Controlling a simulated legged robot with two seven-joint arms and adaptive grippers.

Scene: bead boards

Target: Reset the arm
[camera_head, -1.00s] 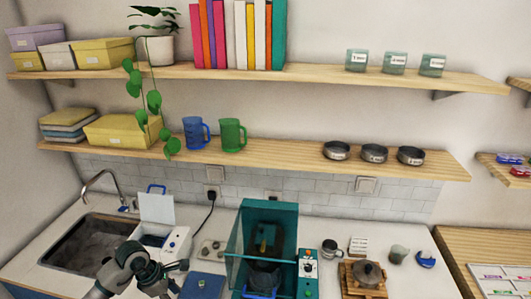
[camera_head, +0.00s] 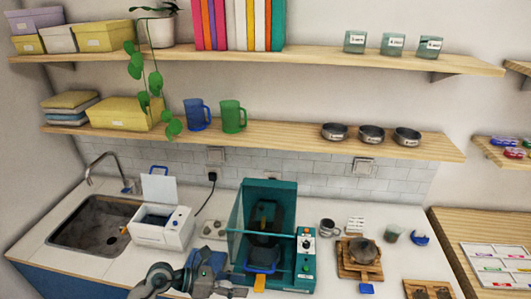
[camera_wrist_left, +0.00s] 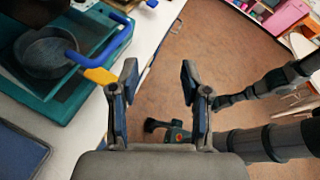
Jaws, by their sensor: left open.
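My left gripper (camera_head: 205,272) is at the bottom of the head view, in front of the counter's near edge and left of the teal machine. In the left wrist view my left gripper (camera_wrist_left: 157,85) has its two fingers wide apart with nothing between them. Brown floor shows between and beyond the fingers. The counter edge lies to their left.
A white box (camera_head: 163,227) with an open lid stands by the sink (camera_head: 92,222).

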